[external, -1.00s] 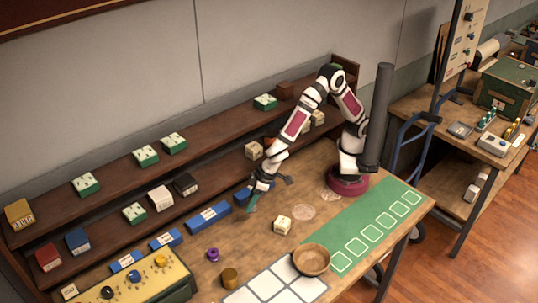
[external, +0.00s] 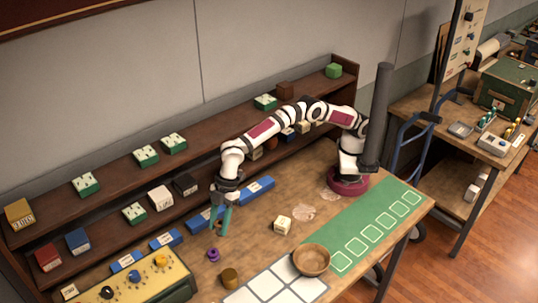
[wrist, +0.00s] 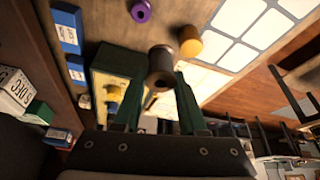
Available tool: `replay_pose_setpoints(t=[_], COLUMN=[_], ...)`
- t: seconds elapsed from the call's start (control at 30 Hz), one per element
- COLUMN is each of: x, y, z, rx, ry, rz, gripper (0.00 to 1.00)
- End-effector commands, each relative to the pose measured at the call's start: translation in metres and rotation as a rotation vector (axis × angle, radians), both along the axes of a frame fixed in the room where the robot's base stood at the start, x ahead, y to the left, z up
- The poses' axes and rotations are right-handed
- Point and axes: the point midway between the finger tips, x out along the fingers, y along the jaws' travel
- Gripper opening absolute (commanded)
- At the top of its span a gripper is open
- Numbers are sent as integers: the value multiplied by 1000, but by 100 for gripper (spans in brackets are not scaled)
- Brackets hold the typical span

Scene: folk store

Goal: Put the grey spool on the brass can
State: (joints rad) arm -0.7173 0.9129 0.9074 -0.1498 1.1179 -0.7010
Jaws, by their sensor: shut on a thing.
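My gripper (external: 220,224) is shut on the grey spool (wrist: 161,68) and holds it above the table. In the wrist view the spool sits between the green fingertips (wrist: 160,88). In the external view the spool is small and hard to make out between the fingers. The brass can (external: 229,277) stands upright on the table, nearer the front than my gripper and apart from it. It also shows in the wrist view (wrist: 190,43), just beyond the spool and to its right.
A purple spool (external: 213,255) stands between my gripper and the can's left side. A yellow control box (external: 140,285) is at the front left. A white-squared mat (external: 265,287), a wooden bowl (external: 311,260) and a cream block (external: 282,225) lie to the right. Shelves line the back.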

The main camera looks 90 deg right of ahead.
Motion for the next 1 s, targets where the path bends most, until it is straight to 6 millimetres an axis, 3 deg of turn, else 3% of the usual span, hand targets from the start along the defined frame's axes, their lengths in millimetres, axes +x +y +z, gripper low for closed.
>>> replay_pose_setpoints(t=[0.1,0.3,0.6,0.93,0.97,1.0], x=[-14,-28,-30,-30,-30,-30], y=[37,78,83,83,83,83], z=[-25,-51,-93,-97,-97,-96], rx=[-2,-2,-2,-1,-1,-1], ry=[0,-1,-2,-2,-2,-2], rz=[5,-1,-2,-3,-2,-2], gripper=[0,0,0,0,46,54])
